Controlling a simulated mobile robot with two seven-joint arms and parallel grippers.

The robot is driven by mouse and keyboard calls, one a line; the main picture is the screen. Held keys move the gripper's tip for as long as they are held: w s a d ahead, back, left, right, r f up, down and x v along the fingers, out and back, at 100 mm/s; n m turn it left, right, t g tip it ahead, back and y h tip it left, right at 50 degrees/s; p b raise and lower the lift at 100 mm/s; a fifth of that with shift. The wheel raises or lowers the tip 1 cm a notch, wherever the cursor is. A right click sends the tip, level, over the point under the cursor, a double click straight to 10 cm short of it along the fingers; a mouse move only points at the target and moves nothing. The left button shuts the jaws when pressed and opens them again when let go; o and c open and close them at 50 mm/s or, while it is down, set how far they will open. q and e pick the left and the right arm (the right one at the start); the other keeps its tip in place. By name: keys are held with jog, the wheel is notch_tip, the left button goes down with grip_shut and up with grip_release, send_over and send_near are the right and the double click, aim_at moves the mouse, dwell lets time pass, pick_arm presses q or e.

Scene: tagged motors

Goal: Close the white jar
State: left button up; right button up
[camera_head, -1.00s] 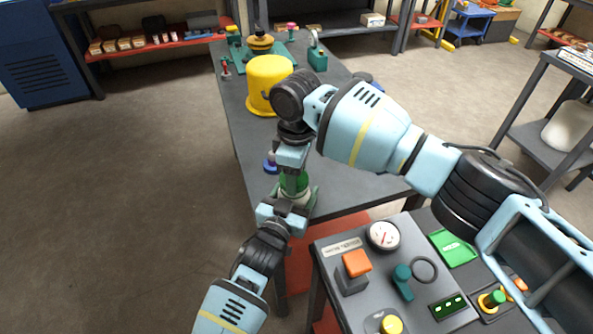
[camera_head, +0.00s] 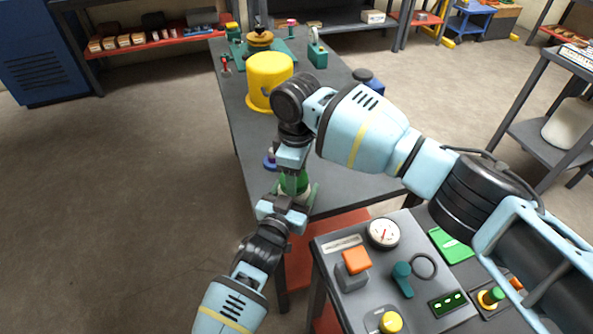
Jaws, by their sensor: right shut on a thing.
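My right gripper (camera_head: 291,168) points down at the near end of the workbench and is shut on a round green lid (camera_head: 294,183). The white jar (camera_head: 294,195) is mostly hidden just below the lid, between the two grippers; only a little pale surface shows. I cannot tell whether the lid touches the rim. My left gripper (camera_head: 290,200) reaches up from below to the jar, with its fingers around it. Whether these fingers press on the jar is hidden.
The grey workbench (camera_head: 240,133) bears a yellow bucket (camera_head: 267,80) beyond the grippers and a small blue-purple object (camera_head: 270,160) to their left. A dark-topped blue container (camera_head: 366,80) stands behind my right arm. A control panel (camera_head: 345,315) is at front right.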

jog(key=m, duration=0.4)
jog(key=shift+s+a, duration=0.1)
jog(key=m, duration=1)
jog(key=shift+s+a, duration=0.1)
jog(key=shift+a, duration=0.1)
jog(key=m, duration=0.3)
jog(key=shift+a+m, duration=0.1)
jog(key=shift+m, duration=0.3)
jog(key=m, duration=0.3)
jog(key=shift+a+m, duration=0.1)
jog(key=shift+m, duration=0.3)
jog(key=m, duration=0.3)
jog(key=shift+m, duration=0.4)
jog(key=m, duration=0.3)
jog(key=shift+w+m, duration=0.2)
jog(key=shift+m, duration=0.2)
jog(key=o, duration=0.9)
